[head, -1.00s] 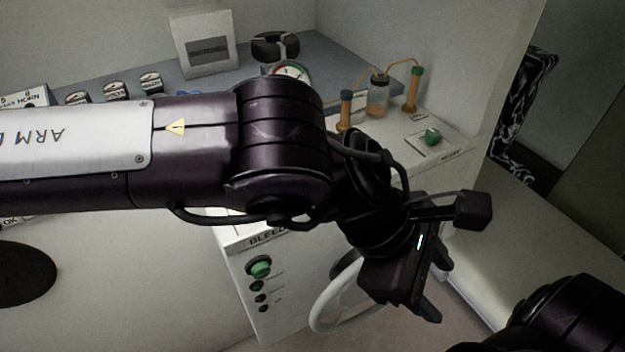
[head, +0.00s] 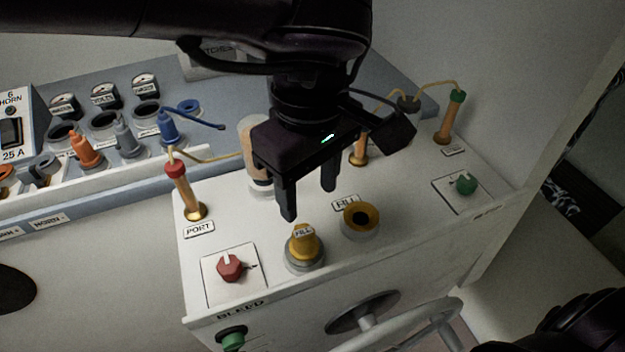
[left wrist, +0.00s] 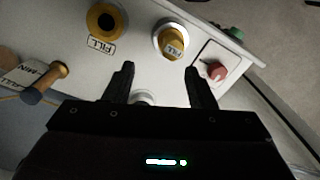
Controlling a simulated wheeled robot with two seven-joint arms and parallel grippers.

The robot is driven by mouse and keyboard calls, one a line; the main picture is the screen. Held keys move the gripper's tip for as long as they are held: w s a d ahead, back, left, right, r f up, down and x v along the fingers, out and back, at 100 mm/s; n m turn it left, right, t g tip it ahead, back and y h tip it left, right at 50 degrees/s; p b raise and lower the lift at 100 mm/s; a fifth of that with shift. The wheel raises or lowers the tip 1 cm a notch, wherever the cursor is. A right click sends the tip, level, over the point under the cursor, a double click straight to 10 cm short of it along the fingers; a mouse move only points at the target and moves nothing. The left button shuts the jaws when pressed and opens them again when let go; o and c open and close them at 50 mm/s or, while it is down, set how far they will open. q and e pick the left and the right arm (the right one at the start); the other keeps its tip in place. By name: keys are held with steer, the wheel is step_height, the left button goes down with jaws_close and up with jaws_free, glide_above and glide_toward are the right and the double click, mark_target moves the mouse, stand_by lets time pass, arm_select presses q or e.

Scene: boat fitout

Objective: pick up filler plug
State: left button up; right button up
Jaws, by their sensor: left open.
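The yellow filler plug (head: 303,244), marked FILL, stands upright in a grey ring on the white bleed panel (head: 300,290). It also shows in the left wrist view (left wrist: 174,44), ahead of the fingertips. In the left wrist view my left gripper (left wrist: 160,70) shows both fingers spread. My right gripper is not visible; only a dark part of my right arm shows at the lower right.
A red knob (head: 230,267) and an orange PORT fitting with a yellow tube (head: 183,189) are left of the plug. A green knob (head: 465,184) is at the right. A pale cylinder (head: 255,150) stands close behind my gripper. A handwheel (head: 365,312) is on the front.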

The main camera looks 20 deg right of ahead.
arm_select(q)
steer(key=shift+s+a+f, duration=0.1)
steer(key=shift+f, duration=0.3)
steer(key=shift+s+a+f+p, duration=0.35)
steer(key=shift+s+a+f, duration=0.35)
steer(key=shift+s+a, duration=0.05)
step_height(320, 180, down, 2)
steer(key=shift+s+a+f+p, duration=0.15)
steer(key=shift+p, duration=0.45)
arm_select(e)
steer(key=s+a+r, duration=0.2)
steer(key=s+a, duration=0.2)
arm_select(q)
steer(key=shift+w+d+f, duration=0.2)
steer(key=shift+f, duration=0.4)
steer(key=shift+w+d+f, duration=0.15)
steer(key=shift+f, duration=0.55)
steer(key=shift+s+a, duration=0.1)
steer(key=c, duration=0.9)
steer(key=shift+c, duration=0.8)
step_height(320, 180, up, 16)
steer(key=p, duration=1.4)
step_height(320, 180, up, 4)
steer(key=b, duration=0.2)
glide_above(302, 231)
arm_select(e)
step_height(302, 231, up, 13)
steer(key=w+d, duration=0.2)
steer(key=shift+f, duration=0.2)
